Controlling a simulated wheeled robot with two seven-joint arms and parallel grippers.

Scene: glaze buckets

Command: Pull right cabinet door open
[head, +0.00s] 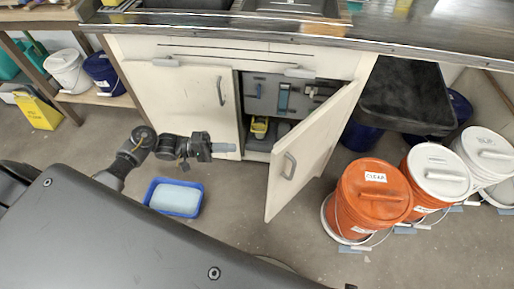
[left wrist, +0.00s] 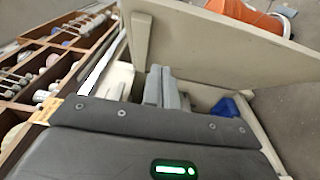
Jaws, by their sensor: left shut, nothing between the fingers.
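The right cabinet door (head: 311,147) stands swung well out from the cabinet, with its grey handle (head: 289,166) on the face toward the left. The opening behind it shows a grey interior (head: 262,93). My left gripper (head: 232,148) is shut and empty, in front of the closed left door (head: 180,95) and left of the open door, apart from its handle. In the left wrist view the shut fingers (left wrist: 165,86) point toward a pale panel (left wrist: 220,45), apparently the open door. My right gripper is not in view.
Orange buckets (head: 372,195) and white-lidded ones (head: 437,170) stand right of the open door. Inside the cabinet is a yellow item (head: 260,126). Floor before the cabinet is mostly clear.

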